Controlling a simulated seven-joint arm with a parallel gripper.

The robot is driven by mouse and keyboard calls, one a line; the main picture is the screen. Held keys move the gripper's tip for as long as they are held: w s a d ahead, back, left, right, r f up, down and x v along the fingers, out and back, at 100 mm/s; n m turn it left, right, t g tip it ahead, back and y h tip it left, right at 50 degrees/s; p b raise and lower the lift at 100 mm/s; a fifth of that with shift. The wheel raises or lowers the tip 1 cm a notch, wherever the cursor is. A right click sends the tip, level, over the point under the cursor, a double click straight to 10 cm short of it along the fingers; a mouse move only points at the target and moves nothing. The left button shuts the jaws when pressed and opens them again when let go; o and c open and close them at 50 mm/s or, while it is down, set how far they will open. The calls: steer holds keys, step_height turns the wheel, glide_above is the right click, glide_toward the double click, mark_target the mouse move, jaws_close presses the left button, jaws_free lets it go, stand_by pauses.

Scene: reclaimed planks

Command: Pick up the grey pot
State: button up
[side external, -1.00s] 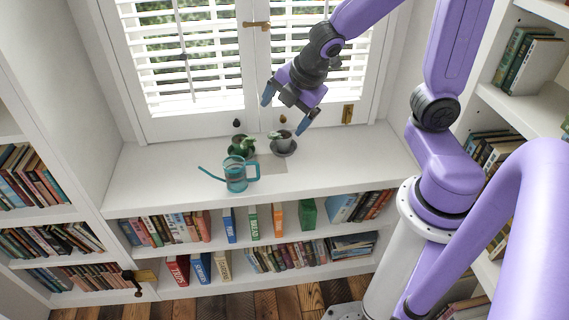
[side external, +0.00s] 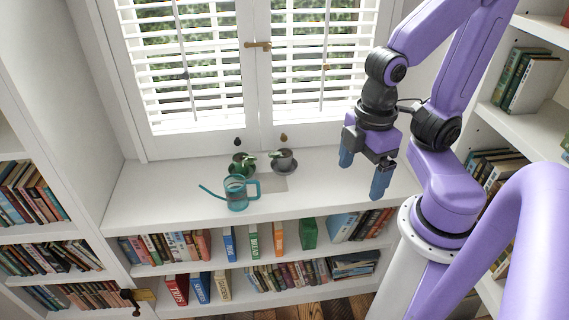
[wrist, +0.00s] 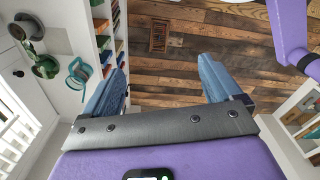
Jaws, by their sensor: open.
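The grey pot (side external: 281,158) holds a small green plant and stands on a dark saucer (side external: 284,170) on the white sill, under the window. It also shows at the upper left of the wrist view (wrist: 19,30), close to the picture's edge. My gripper (side external: 364,180) is to the right of the pot, pointing down, with its blue fingers apart and nothing between them. In the wrist view the fingers are spread wide over the wooden floor.
A green pot (side external: 237,170) with a plant stands left of the grey pot. A teal watering can (side external: 236,193) is in front of it. Bookshelves (side external: 180,262) lie below the sill (side external: 150,195). The sill right of the grey pot is clear.

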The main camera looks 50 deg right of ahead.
steer(key=w+a+m+h, duration=0.25)
steer(key=w+m, duration=0.75)
steer(key=w, duration=0.5)
steer(key=w+d+f+m+h, duration=0.1)
steer(key=w+d+f+m, duration=0.2)
steer(key=w+m, duration=0.3)
steer(key=w+d+f+m+h, duration=0.1)
steer(key=w+d+f+m, duration=0.2)
steer(key=w+m, duration=0.35)
steer(key=w+d+f+m, duration=0.3)
steer(key=w+m, duration=0.1)
steer(key=w, duration=0.5)
steer(key=m+g+h, duration=0.2)
steer(key=m+g, duration=0.1)
steer(key=m, duration=0.6)
glide_toward(285, 155)
steer(key=shift+n+t+y, duration=0.25)
steer(key=shift+n+t, duration=0.05)
steer(key=shift+n, duration=0.05)
steer(key=x, duration=0.6)
steer(key=s+x, duration=0.1)
steer(key=x, duration=0.2)
steer(key=shift+d+r, duration=0.1)
steer(key=c, duration=1.4)
steer(key=shift+c, duration=0.2)
steer(key=shift+r, duration=0.1)
